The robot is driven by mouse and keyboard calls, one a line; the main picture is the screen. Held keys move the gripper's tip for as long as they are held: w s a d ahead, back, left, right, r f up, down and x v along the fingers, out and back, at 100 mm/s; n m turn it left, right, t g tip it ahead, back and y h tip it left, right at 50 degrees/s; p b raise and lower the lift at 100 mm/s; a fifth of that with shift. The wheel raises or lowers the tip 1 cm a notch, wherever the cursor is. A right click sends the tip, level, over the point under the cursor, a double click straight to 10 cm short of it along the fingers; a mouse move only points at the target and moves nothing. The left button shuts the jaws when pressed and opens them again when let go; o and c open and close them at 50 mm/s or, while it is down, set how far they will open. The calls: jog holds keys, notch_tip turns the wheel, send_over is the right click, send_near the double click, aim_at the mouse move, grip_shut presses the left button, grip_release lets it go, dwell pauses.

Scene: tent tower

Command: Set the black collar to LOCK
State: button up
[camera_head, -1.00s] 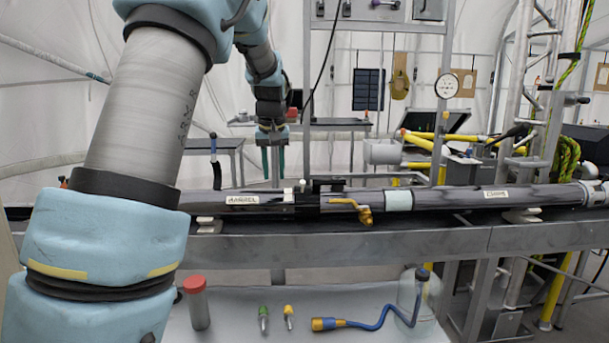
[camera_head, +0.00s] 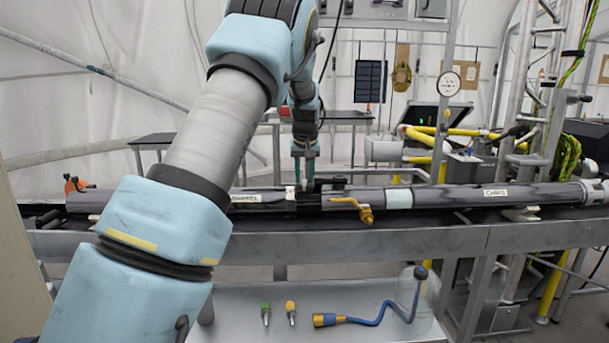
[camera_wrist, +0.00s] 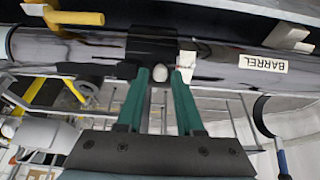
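The black collar (camera_head: 309,202) sits around the dark horizontal tube (camera_head: 440,196), just right of the BARREL label. It also shows in the wrist view (camera_wrist: 153,45), with a pale tab (camera_wrist: 187,58) at its right edge and a small pale knob (camera_wrist: 130,71) on its near side. My gripper (camera_head: 304,178) hangs above the tube at the collar. In the wrist view its two green fingers (camera_wrist: 162,74) are apart, with their tips right at the collar's edge. A small rounded thing shows between the tips; I cannot tell whether they touch it. No LOCK marking is readable.
A yellow-handled valve (camera_head: 360,209) sits on the tube right of the collar. A lower shelf (camera_head: 250,310) holds a green-topped and a yellow-topped piece (camera_head: 290,312), a blue hose (camera_head: 370,322) and a clear jar (camera_head: 411,292). Orange clamp parts (camera_head: 73,184) stand at the tube's left end.

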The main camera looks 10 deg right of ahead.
jog(key=shift+w+f, duration=0.2)
jog(key=shift+f, duration=0.2)
jog(key=shift+c, duration=0.2)
grip_shut()
dwell(1.0)
